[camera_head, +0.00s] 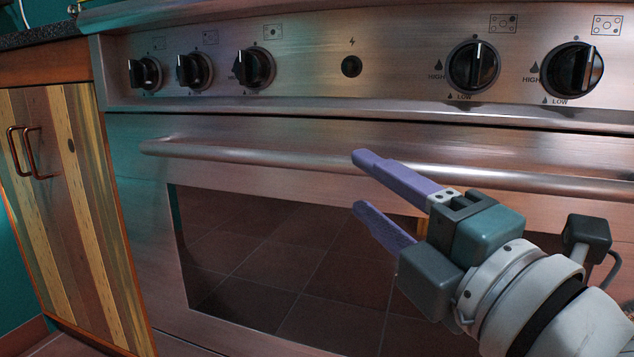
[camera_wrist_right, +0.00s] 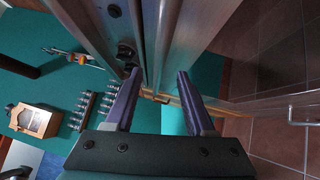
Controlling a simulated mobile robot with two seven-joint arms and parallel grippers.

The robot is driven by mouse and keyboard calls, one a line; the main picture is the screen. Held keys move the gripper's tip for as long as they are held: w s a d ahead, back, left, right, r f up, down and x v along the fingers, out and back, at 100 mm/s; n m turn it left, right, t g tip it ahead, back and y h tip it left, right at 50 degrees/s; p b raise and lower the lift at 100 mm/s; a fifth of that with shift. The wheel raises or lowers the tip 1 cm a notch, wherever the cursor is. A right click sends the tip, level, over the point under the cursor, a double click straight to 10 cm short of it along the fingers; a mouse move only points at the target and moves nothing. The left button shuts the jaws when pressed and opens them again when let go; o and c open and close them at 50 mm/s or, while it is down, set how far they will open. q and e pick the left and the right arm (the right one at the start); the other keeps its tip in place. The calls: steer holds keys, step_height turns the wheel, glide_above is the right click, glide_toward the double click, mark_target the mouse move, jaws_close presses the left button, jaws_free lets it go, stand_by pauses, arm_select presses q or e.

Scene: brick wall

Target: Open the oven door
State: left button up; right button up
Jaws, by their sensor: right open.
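The oven door (camera_head: 140,230) is a steel front with a dark window (camera_head: 270,250), and it looks shut. Its long horizontal bar handle (camera_head: 230,153) runs across the top of the door. My right gripper (camera_head: 359,183) is open with purple fingers, in front of the handle. The upper finger overlaps the bar in the head view and the lower finger is below it, over the window. In the right wrist view the open fingers (camera_wrist_right: 159,74) point toward the handle bar (camera_wrist_right: 172,35); I cannot tell whether they touch it. My left gripper is not in view.
Control knobs (camera_head: 254,68) line the panel above the door. A striped wooden cabinet (camera_head: 70,190) with metal handles stands to the left. A tiled floor (camera_wrist_right: 270,140) shows in the right wrist view. A teal wall (camera_wrist_right: 60,90) carries several items there.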

mark_target(340, 171)
steer(key=b+x, duration=0.2)
steer(key=x, duration=0.4)
steer(key=shift+w+f+b, duration=0.1)
steer(key=shift+f+b, duration=0.05)
steer(key=shift+b, duration=0.2)
steer(key=shift+x, duration=0.75)
steer(key=shift+c, duration=0.2)
steer(key=c, duration=0.6)
jaws_close()
